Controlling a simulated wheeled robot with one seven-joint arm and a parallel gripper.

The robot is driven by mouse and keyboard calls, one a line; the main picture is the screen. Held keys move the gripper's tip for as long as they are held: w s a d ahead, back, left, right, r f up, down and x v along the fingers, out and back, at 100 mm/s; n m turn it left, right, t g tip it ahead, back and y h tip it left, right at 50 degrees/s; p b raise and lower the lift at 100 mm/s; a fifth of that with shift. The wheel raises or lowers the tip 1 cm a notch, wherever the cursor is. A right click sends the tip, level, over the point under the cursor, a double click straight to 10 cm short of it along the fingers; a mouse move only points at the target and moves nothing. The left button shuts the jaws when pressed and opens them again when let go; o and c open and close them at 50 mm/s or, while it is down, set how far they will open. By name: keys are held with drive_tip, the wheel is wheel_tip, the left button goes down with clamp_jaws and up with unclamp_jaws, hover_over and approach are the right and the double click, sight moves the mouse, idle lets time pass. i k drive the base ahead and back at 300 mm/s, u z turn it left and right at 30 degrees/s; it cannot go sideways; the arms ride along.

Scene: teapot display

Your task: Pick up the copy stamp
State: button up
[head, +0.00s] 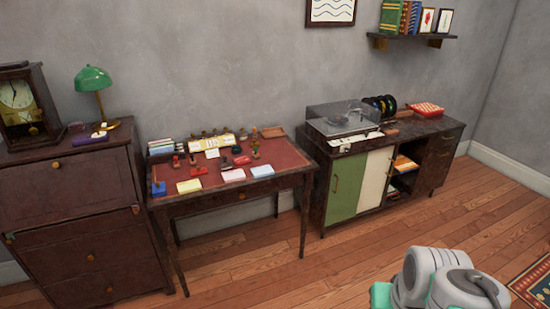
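Several small stamps stand on the red-topped writing desk (285,157) left of centre. A red-handled stamp (177,161) is at the left of the desk, and a dark upright stamp (255,150) is right of the desk's middle. A row of small handled pieces (213,133) stands along the back. I cannot tell which of these is the copy stamp, as labels are too small to read. Grey and green parts of my own arm show at the bottom right, well away from the desk. My gripper's fingers are not visible.
Yellow (189,186), pink (233,175) and light blue (262,171) paper pads line the desk's front. A dark cabinet (80,225) adjoins on the left. A sideboard (362,185) with a record player (345,118) stands right. The wooden floor before the desk is clear.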

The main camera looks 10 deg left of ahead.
sight(256, 154)
drive_tip(key=z, duration=0.05)
drive_tip(key=i, duration=1.7)
drive_tip(key=u, duration=0.8)
drive_tip(key=i, duration=1.1)
drive_tip(key=u, duration=1.5)
drive_tip(key=i, duration=0.5)
drive_tip(key=u, duration=0.5)
